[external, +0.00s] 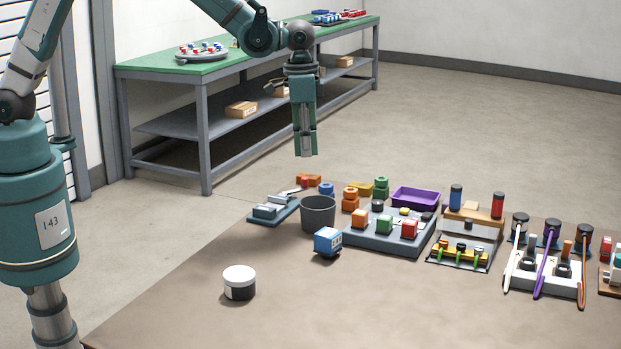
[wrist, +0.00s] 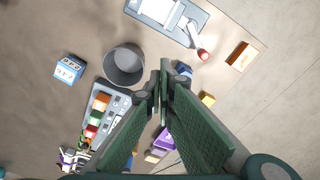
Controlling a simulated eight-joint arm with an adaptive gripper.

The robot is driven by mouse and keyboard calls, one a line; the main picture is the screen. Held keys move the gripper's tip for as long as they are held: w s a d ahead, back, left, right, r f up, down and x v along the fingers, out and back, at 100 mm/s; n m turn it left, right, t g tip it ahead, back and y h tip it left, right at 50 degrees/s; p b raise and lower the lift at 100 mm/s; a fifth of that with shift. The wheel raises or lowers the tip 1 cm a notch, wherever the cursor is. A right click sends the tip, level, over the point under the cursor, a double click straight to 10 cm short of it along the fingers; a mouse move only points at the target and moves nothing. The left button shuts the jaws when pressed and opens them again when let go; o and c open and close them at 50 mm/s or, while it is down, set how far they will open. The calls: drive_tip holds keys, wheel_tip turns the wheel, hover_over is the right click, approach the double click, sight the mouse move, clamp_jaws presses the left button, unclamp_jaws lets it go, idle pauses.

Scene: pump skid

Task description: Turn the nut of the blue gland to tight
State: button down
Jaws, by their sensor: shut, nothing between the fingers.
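My gripper (external: 306,152) hangs pointing down above the far left part of the mat, shut and empty, well above the objects. In the wrist view its green fingers (wrist: 161,88) meet near the middle. A small round blue piece (external: 326,188) stands behind the dark bucket; a blue piece also shows just beside the fingertips in the wrist view (wrist: 184,69). I cannot tell surely that it is the blue gland, and its nut cannot be made out. A grey block (external: 375,243) carries orange, green and red pieces in a row.
The dark bucket (external: 318,212), a blue-and-white box (external: 327,242) and a white-lidded jar (external: 239,282) stand at the left. A purple tray (external: 415,198) lies behind the grey block. Racks with tools fill the right. The mat's front left (external: 170,310) is clear.

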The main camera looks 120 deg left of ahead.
drive_tip(key=p, duration=0.1)
approach(326, 189)
drive_tip(key=shift+s+d+f+n+g, duration=0.15)
drive_tip(key=shift+s+d, duration=0.05)
drive_tip(key=shift+s, duration=0.4)
drive_tip(key=shift+s+d+f+n+g, duration=0.15)
drive_tip(key=shift+s+d+f, duration=0.05)
drive_tip(key=shift+s, duration=0.4)
drive_tip(key=shift+f, duration=0.15)
drive_tip(key=shift+f+b, duration=0.75)
drive_tip(key=shift+f, duration=1.65)
drive_tip(key=shift+s+f+b, duration=0.1)
drive_tip(key=shift+f+b, duration=0.7)
drive_tip(key=shift+f, duration=0.1)
drive_tip(key=shift+d+f, duration=0.1)
drive_tip(key=shift+w+a, duration=0.3)
drive_tip(key=shift+s+a+b, duration=0.55)
drive_tip(key=shift+a+b, duration=0.05)
drive_tip(key=shift+b, duration=0.55)
drive_tip(key=shift+s+a+b, duration=0.15)
drive_tip(key=shift+a+b, duration=0.45)
drive_tip(key=shift+b, duration=0.05)
drive_tip(key=shift+s+d, duration=0.1)
drive_tip(key=shift+s, duration=0.3)
